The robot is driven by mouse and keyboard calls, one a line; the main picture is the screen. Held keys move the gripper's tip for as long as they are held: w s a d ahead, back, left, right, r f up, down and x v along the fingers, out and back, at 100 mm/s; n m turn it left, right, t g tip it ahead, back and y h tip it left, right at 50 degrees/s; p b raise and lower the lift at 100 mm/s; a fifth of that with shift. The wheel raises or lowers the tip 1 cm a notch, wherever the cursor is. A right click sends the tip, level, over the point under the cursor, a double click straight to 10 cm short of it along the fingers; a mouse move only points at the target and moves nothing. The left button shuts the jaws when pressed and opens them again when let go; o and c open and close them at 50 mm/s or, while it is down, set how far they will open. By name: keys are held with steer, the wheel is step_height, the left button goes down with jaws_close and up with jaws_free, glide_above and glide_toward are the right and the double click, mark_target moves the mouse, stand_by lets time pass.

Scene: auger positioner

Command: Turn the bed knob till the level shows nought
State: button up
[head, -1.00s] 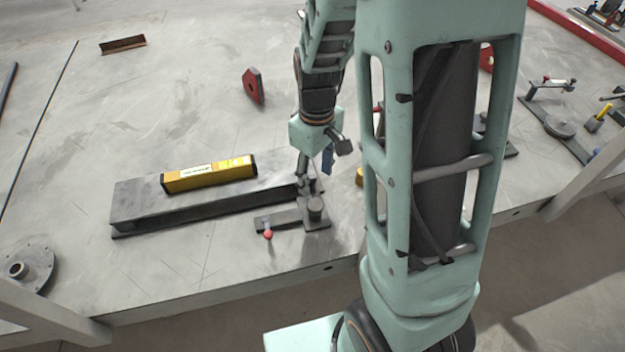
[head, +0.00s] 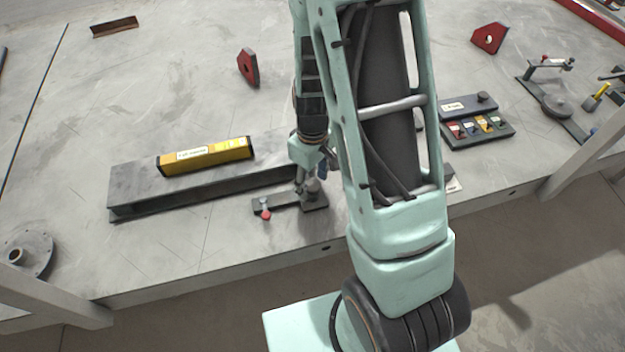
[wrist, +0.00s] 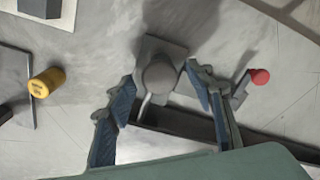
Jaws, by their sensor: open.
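A dark steel bed (head: 135,196) lies along the table in the head view, with a yellow level (head: 205,156) lying on top. The level's reading is too small to make out. At the bed's right end is a grey round knob (head: 311,189) on a flat plate, partly hidden by my gripper (head: 302,184). In the wrist view the knob (wrist: 160,76) shows between the two open fingers of my gripper (wrist: 160,80), with no clear contact. A thin arm with a red ball (head: 266,214) sticks out left of the knob; the ball also shows in the wrist view (wrist: 260,76).
A yellow cylinder (wrist: 47,82) stands left of my gripper in the wrist view. In the head view, a tray of coloured pieces (head: 480,130) sits to the right, and a red block (head: 248,67) stands behind the bed.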

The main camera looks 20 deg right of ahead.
steer(key=c, duration=1.2)
steer(key=shift+o, duration=0.2)
steer(key=shift+m, duration=0.4)
steer(key=m, duration=0.2)
steer(key=shift+m, duration=0.4)
steer(key=m, duration=0.4)
steer(key=shift+m, duration=0.3)
steer(key=m, duration=0.3)
steer(key=shift+m, duration=0.3)
steer(key=shift+m+p, duration=0.4)
steer(key=shift+m, duration=1.5)
